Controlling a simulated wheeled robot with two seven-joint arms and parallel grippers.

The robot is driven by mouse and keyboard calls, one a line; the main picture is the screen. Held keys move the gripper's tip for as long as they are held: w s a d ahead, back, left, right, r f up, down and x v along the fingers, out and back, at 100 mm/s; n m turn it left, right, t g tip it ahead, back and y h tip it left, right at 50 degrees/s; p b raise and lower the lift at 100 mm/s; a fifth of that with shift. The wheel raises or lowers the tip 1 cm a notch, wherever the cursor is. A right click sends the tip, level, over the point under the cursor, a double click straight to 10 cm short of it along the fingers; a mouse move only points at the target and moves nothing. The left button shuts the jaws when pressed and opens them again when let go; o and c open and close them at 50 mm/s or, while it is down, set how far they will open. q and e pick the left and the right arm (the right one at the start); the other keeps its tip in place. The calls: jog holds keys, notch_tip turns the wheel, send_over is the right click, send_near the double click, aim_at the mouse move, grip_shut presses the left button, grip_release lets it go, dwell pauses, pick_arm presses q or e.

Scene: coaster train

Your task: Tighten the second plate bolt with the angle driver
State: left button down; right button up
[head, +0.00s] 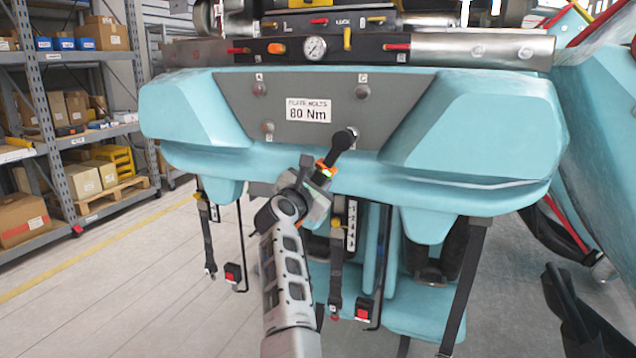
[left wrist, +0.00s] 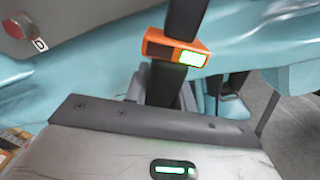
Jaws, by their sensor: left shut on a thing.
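My left gripper (head: 318,182) is shut on the angle driver (head: 345,139), below the grey plate (head: 330,112). The driver has a black head and an orange collar, which also shows in the left wrist view (left wrist: 178,48) with a lit green display. Its head overlaps the plate's lower right corner; I cannot tell whether it touches. Bolt A (head: 259,89) is upper left, bolt C (head: 363,92) upper right, and another bolt (head: 268,127) lower left. Bolt D (left wrist: 17,27) shows in the left wrist view, left of the driver; the head view hides it. My right gripper is out of view.
The plate sits on a turquoise coaster car, with an "80 Nm" sign (head: 309,110). A console with a pressure gauge (head: 314,47) is above. Black straps with red buckles (head: 362,309) hang below. Shelves with boxes (head: 75,110) stand left. Floor at left is clear.

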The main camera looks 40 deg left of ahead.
pick_arm(q)
jog(key=shift+r, duration=0.3)
jog(key=shift+w+a, duration=0.1)
jog(key=shift+w, duration=0.05)
jog(key=shift+w, duration=0.25)
dwell(0.4)
jog(key=shift+w+a, duration=0.15)
jog(key=shift+w, duration=0.1)
jog(key=shift+w, duration=0.15)
dwell(0.5)
jog(key=shift+p, duration=0.3)
dwell(0.7)
dwell(0.8)
